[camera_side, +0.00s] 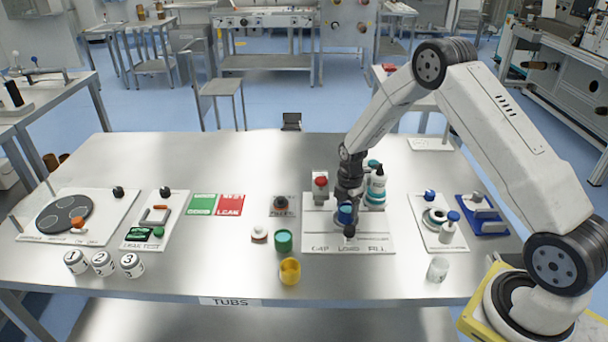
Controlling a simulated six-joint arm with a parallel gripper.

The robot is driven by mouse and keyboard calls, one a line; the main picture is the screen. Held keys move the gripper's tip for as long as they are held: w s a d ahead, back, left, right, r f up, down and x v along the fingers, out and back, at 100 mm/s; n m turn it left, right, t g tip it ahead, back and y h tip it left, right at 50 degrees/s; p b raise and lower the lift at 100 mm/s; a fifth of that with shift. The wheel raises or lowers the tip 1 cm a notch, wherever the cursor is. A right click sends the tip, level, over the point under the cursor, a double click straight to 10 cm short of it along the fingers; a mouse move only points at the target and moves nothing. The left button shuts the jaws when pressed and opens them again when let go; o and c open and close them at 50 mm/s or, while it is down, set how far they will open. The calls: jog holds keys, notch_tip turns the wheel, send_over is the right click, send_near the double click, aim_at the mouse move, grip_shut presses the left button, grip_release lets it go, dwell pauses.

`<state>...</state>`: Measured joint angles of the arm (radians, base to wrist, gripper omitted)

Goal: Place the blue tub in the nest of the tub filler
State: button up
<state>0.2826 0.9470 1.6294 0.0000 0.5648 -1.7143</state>
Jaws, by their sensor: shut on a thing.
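My gripper (348,222) points down over the white plate (380,243) of the tub filler, which is marked CAP, LOAD and FILL. It is shut on the blue tub (344,213), which shows partly behind the fingers near the middle of the plate. The nest is hidden by the gripper and the tub. I cannot tell whether the tub touches the plate. A bottle with a dark pump top (377,187) stands on the right of the filler, and a red-topped post (321,189) on its left.
A green tub (284,241) and a yellow tub (290,272) stand left of the filler. A white-and-brown round item (259,235) is beside them. A clear cup (437,269) stands at the front right. White jars (104,263) stand front left.

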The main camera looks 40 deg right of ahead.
jog(key=shift+f, duration=0.1)
jog(key=o, duration=1.1)
notch_tip(320, 180, up, 12)
jog(key=shift+r, duration=0.15)
dwell(0.5)
